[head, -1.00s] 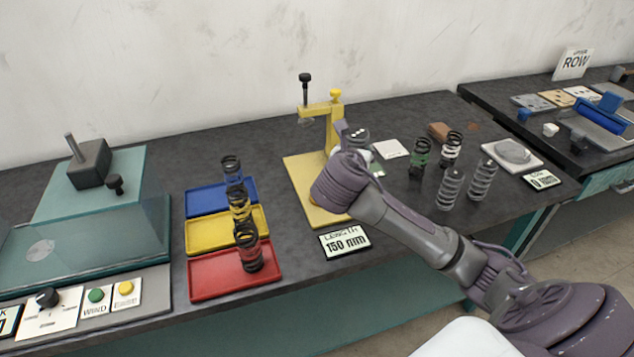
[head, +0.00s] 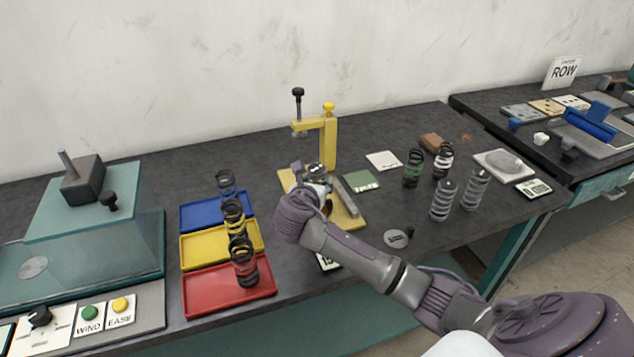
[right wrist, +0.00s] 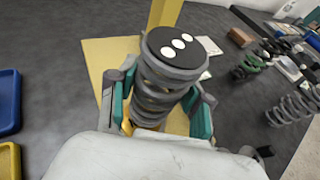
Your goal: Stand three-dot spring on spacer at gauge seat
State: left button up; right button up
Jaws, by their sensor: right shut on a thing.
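My right gripper (right wrist: 160,100) is shut around the coils of the three-dot spring (right wrist: 178,48). The spring is dark grey, with a black top cap bearing three white dots. In the head view the gripper (head: 316,186) holds it over the yellow base of the length gauge (head: 352,222), in front of the yellow post (head: 329,145). The black-knobbed screw (head: 298,108) hangs from the gauge's arm. The spring's foot and the seat beneath it are hidden, so I cannot tell whether it touches anything. I cannot make out the spacer for certain. My left gripper is not in view.
A grey bar (head: 348,200) lies on the gauge base's right side. A grey disc (head: 397,238) lies near my forearm. Blue, yellow and red trays (head: 196,298) with springs stand left. Several springs (head: 443,200) stand right. My arm mostly covers the length display.

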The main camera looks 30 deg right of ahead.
jog(key=shift+f, duration=0.4)
jog(key=shift+f, duration=0.15)
jog(key=o, duration=1.4)
jog(key=shift+c, duration=0.2)
jog(key=shift+r, duration=0.35)
jog(key=v, duration=1.2)
jog(key=shift+r, duration=0.25)
